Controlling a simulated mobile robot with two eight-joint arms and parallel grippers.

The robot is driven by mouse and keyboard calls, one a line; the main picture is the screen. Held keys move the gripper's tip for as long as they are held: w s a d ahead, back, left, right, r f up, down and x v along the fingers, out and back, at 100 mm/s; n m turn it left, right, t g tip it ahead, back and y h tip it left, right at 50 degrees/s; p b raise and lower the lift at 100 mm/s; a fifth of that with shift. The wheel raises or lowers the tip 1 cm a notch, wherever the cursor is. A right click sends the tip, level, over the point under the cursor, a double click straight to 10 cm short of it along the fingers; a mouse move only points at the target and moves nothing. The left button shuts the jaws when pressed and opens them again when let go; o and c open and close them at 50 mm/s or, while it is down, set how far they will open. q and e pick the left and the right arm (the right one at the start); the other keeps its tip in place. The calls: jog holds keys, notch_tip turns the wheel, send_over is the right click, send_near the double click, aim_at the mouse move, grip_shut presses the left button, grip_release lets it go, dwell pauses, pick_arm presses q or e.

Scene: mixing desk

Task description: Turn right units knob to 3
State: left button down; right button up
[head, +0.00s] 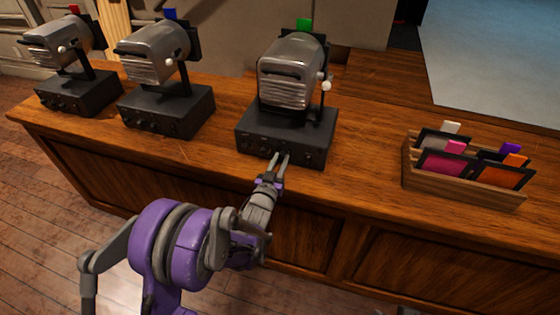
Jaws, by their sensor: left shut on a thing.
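The right unit is a black control box (250,130) carrying a grey ribbed lamp head (290,72) with a green tab (304,25) on top. It stands on the wooden desk. A row of small dark knobs runs along its front face. My right gripper is not in view.
Two similar units, a middle one with a blue tab (169,14) and a left one with a red tab (74,9), stand to the left. A wooden rack (465,188) with coloured cards stands at the right. The desk (370,135) between the right unit and rack is clear.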

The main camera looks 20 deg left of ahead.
pick_arm(q)
jog(key=shift+m, duration=0.3)
jog(key=shift+f+m+b, duration=0.1)
jog(key=shift+m+b, duration=0.45)
jog(key=shift+m, duration=0.65)
jog(key=m, duration=0.2)
jog(key=shift+m+b, duration=0.35)
jog(key=shift+m, duration=0.05)
jog(key=m, duration=0.6)
jog(key=shift+b, duration=0.4)
jog(key=c, duration=0.7)
grip_release()
